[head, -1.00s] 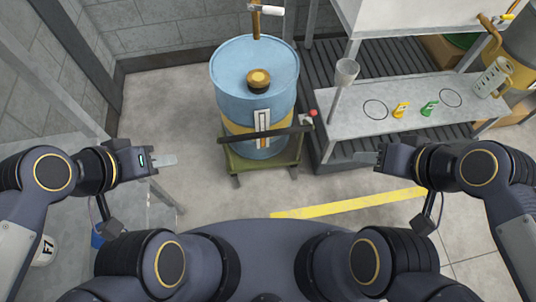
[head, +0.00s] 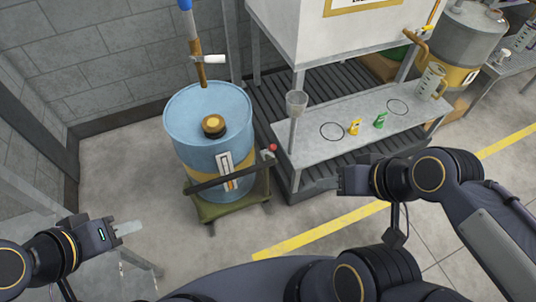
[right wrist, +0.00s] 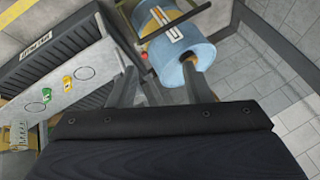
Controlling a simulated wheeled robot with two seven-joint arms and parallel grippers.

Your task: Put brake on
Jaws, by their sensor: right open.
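A blue drum (head: 207,125) with a yellow band stands on a green wheeled trolley (head: 236,204) in the head view. The trolley has a dark bar across the drum and a small red knob (head: 273,148) at the bar's right end. I cannot tell the brake's position. The drum and the red knob (right wrist: 150,75) also show in the right wrist view. My right gripper (head: 341,180) is right of the trolley, apart from it; its fingers (right wrist: 160,88) are spread and empty. My left gripper (head: 128,228) is left of the trolley, empty; its jaw gap is not clear.
A tap pipe (head: 199,66) hangs behind the drum. Open floor lies in front of the trolley.

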